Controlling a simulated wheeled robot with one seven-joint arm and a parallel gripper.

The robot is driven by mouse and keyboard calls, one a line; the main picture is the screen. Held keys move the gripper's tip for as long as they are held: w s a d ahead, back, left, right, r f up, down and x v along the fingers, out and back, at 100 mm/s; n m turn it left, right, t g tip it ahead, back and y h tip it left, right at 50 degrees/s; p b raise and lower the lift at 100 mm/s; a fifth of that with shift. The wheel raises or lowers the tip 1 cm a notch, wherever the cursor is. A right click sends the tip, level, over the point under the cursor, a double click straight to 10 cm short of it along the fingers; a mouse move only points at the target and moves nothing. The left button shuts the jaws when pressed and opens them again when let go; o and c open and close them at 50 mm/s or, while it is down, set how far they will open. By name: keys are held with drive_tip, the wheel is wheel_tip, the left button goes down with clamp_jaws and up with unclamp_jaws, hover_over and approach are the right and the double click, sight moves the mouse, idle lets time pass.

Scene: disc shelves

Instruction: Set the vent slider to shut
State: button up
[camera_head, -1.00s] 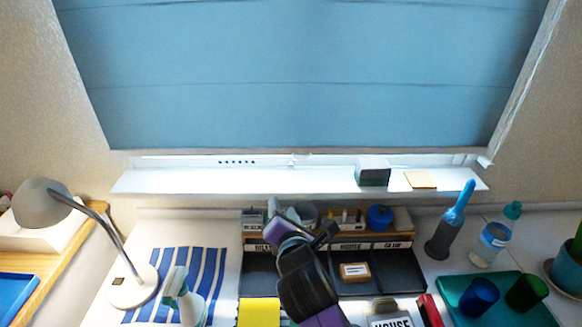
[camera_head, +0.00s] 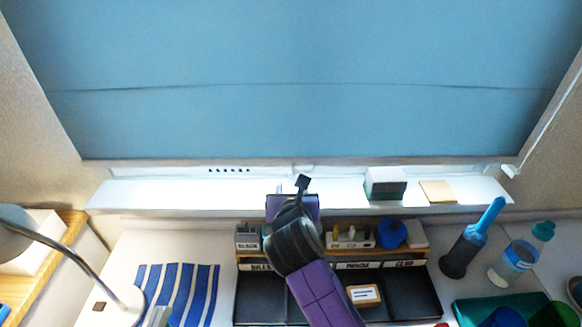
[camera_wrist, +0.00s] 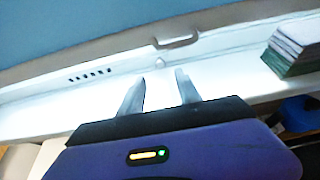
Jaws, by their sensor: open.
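The vent strip (camera_head: 160,171) runs along the window frame just under the blue blind. A row of small dark slots (camera_head: 229,170) shows at its left part, and the slots also show in the wrist view (camera_wrist: 89,75). In the wrist view a pale handle (camera_wrist: 177,41) and a small round knob (camera_wrist: 160,63) sit right of the slots. I cannot tell which of them is the slider. My gripper (camera_wrist: 158,88) is open and empty over the white sill, short of the handle and knob. In the head view my gripper (camera_head: 302,186) hides part of the sill.
On the sill (camera_head: 160,196), a dark green and white box (camera_head: 385,184) and a tan pad (camera_head: 438,191) stand to the right. A blue blind (camera_head: 300,90) hangs above. A desk organiser with a blue pot (camera_head: 391,233) lies below. The sill's left part is clear.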

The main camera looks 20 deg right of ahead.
sight(291, 176)
drive_tip(key=x, duration=0.8)
clamp_jaws()
idle(1.5)
